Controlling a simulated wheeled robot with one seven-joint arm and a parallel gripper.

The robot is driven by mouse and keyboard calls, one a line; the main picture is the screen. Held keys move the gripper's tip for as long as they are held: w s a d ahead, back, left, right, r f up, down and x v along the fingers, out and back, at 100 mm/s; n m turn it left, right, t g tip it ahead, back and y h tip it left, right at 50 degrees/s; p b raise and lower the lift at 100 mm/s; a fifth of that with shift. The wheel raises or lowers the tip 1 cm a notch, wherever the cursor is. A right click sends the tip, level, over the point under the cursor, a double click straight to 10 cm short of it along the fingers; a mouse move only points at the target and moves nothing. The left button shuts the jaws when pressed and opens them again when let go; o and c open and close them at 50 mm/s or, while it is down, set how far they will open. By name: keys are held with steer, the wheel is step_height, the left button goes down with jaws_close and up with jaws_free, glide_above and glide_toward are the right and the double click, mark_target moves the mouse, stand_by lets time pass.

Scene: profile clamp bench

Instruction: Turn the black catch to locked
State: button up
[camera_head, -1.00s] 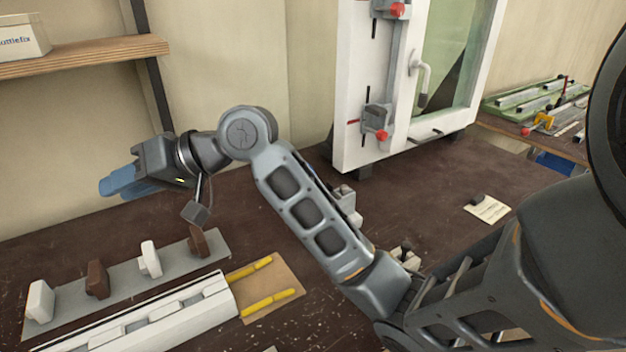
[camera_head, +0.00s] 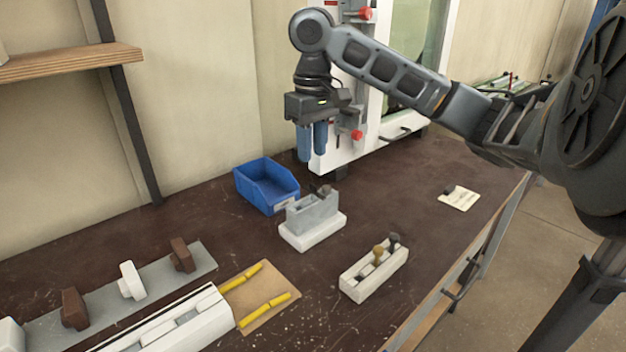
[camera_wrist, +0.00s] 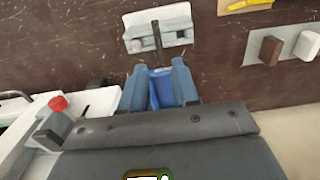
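A grey block on a white base (camera_head: 312,231) stands near the middle of the bench, with a dark lever (camera_head: 325,192) at its top. This block (camera_wrist: 176,22) and its dark lever (camera_wrist: 157,38) show at the top of the wrist view. A second white block (camera_head: 366,281) nearer the front carries a brown knob (camera_head: 378,251) and a black knob (camera_head: 393,240). I cannot tell which dark part is the catch.
A white framed panel with red-knobbed clamps (camera_head: 357,135) rises close to my gripper. Yellow strips (camera_head: 265,312) and a row of handles (camera_head: 131,281) lie left. Bench around the blocks is clear.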

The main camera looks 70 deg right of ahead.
mark_target(313, 185)
steer(key=shift+s+f, duration=0.1)
steer(key=shift+f, duration=3.8)
steer(key=shift+c, duration=0.4)
jaws_close()
